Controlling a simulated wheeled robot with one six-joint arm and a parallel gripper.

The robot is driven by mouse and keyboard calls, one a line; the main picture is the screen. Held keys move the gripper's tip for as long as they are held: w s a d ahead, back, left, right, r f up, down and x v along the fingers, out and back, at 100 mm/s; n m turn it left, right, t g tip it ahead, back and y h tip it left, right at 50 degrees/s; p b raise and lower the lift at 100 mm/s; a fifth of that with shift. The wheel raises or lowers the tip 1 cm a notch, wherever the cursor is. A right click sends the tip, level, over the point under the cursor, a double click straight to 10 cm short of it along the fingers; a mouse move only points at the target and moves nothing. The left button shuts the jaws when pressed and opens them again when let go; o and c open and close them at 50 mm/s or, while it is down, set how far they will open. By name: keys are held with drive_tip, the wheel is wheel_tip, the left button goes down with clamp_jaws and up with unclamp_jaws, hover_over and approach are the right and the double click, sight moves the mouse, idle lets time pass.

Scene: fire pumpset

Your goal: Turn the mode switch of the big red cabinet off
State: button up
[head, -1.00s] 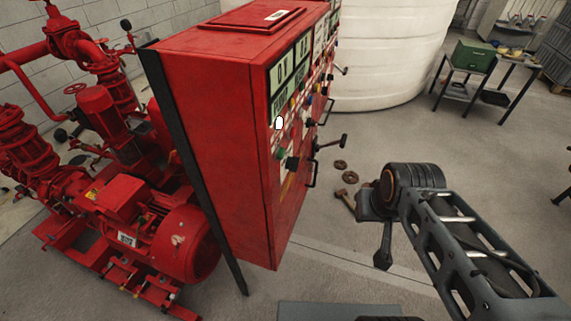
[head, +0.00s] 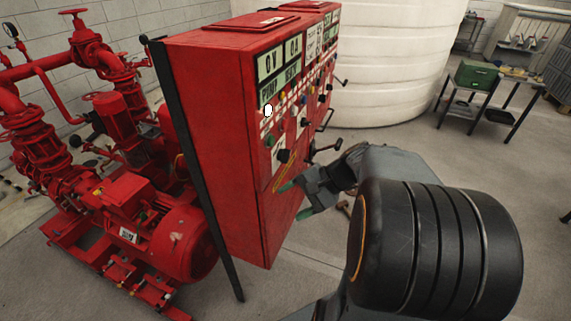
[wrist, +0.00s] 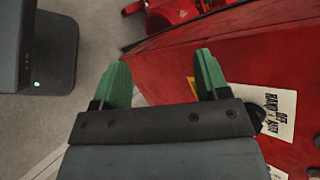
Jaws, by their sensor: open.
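The big red cabinet (head: 222,150) stands in the middle of the head view, its front panel turned to the right. A black knob (head: 284,156), likely the mode switch, sits low on the panel's near part. In the wrist view a white label (wrist: 280,108) reads HAND, OFF, AUTO, and a dark knob (wrist: 258,113) shows at its left edge, partly hidden by my gripper. My gripper (head: 294,200) has green fingers and is in front of the panel, just below the knob. In the wrist view my gripper (wrist: 162,78) is open, with nothing between its fingers.
Red pumps and a motor (head: 170,238) stand left of the cabinet. A lever handle (head: 325,150) juts from the panel near my gripper. A white tank (head: 395,70) stands behind.

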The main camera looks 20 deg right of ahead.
sight(284, 156)
drive_tip(key=w+d+r+m+t+y+b, duration=0.1)
drive_tip(key=w+d+r+m+t+y, duration=0.15)
drive_tip(key=d+m+t, duration=0.8)
drive_tip(key=w+a+n+p, duration=0.1)
drive_tip(key=w+a+n, duration=0.2)
drive_tip(key=w+a, duration=0.3)
drive_tip(key=w, duration=0.4)
drive_tip(key=shift+g+p, duration=0.3)
drive_tip(key=shift+g, duration=0.05)
drive_tip(key=shift+c, duration=0.2)
drive_tip(key=c, duration=0.9)
drive_tip(key=shift+n, duration=0.25)
